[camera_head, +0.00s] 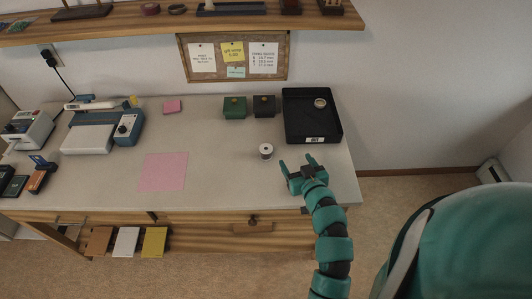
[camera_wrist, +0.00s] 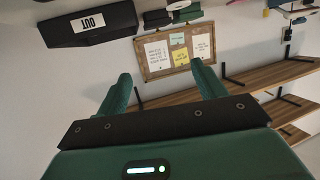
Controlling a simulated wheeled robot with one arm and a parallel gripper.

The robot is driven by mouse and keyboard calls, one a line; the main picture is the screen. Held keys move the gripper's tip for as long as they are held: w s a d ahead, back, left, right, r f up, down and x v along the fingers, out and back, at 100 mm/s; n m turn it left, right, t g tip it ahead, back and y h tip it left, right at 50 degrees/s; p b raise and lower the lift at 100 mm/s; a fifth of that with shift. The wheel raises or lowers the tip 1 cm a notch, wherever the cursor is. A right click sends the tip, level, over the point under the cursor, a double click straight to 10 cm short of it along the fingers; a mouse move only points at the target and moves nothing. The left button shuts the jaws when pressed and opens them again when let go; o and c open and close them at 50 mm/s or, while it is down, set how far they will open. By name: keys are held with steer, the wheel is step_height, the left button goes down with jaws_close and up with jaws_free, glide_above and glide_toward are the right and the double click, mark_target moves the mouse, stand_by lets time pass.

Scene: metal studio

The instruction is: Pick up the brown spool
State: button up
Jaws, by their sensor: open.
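A small spool (camera_head: 266,151) with pale flanges stands on the workbench (camera_head: 215,160) left of my gripper; its wound colour is too small to tell. A round tan-and-dark thing (camera_head: 320,102), possibly a spool, lies in the black tray (camera_head: 296,128). I cannot tell which of them is the brown spool. My gripper (camera_head: 297,162) is open and empty near the bench's right front part, right of the pale spool and apart from it. The wrist view shows the open fingers (camera_wrist: 163,82) with nothing between them and no clear spool.
A green box (camera_head: 234,107) and a black box (camera_head: 264,106) stand left of the tray. A pink sheet (camera_head: 163,172) lies on the bench's left half, near a blue-and-white machine (camera_head: 88,137). A wooden shelf (camera_head: 250,22) and a corkboard (camera_head: 233,75) are above. The bench between sheet and pale spool is clear.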

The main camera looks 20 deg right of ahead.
mark_target(265, 148)
steer(key=w+a+f+n+y+b, duration=0.1)
steer(key=w+f+b, duration=0.1)
steer(key=b, duration=0.2)
steer(key=w+a+f+g+y+b, duration=0.1)
steer(key=a+f+b, duration=0.1)
steer(key=b, duration=0.2)
steer(key=shift+w+a+f+n+g, duration=0.15)
steer(key=shift+w+n+g, duration=0.15)
steer(key=shift+w+n, duration=0.1)
steer(key=shift+b+x, duration=0.8)
steer(key=shift+b, duration=0.05)
steer(key=x, duration=0.2)
steer(key=p+x, duration=0.1)
steer(key=x, duration=0.1)
steer(key=shift+w+r, duration=0.15)
steer(key=shift+r, duration=0.05)
steer(key=shift+f+p+x, duration=0.25)
steer(key=shift+p+x, duration=0.7)
steer(key=shift+x, duration=1.7)
steer(key=shift+c, duration=0.4)
steer(key=c, duration=1)
